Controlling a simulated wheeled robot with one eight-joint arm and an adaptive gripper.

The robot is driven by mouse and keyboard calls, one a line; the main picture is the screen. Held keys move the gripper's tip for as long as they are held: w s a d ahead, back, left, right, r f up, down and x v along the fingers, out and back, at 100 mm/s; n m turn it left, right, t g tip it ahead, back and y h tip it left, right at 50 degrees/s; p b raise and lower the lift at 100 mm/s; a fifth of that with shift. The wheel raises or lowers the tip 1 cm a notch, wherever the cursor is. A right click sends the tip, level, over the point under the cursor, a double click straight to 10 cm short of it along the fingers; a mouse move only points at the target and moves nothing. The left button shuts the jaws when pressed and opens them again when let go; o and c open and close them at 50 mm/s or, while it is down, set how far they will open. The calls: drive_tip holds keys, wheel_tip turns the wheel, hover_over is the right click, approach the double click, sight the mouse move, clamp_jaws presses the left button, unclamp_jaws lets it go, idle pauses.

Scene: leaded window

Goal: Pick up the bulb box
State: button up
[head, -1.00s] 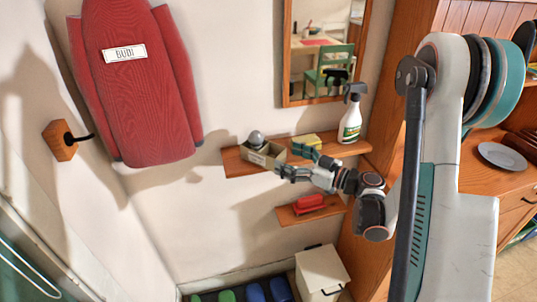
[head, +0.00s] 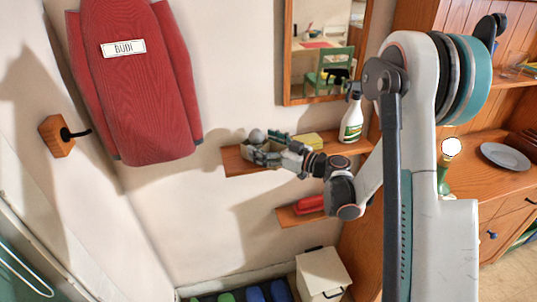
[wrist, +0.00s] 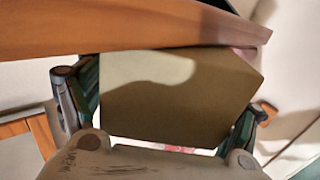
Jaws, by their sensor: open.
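The bulb box (wrist: 180,95) is a small beige carton on the upper wooden shelf (head: 235,166), with a grey bulb (head: 257,136) showing at its top. In the head view my gripper (head: 268,149) is at the box and covers much of it. In the wrist view the box's plain face fills the space between my two dark green fingers, one on each side. My gripper (wrist: 168,105) is open around the box. Contact between fingers and box cannot be told.
A yellow block (head: 308,141) and a white spray bottle (head: 351,121) stand farther right on the same shelf. A red object (head: 310,204) lies on a lower shelf. A mirror (head: 322,50) hangs above, and a red garment (head: 135,85) hangs at left.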

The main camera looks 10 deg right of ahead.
drive_tip(key=c, duration=1)
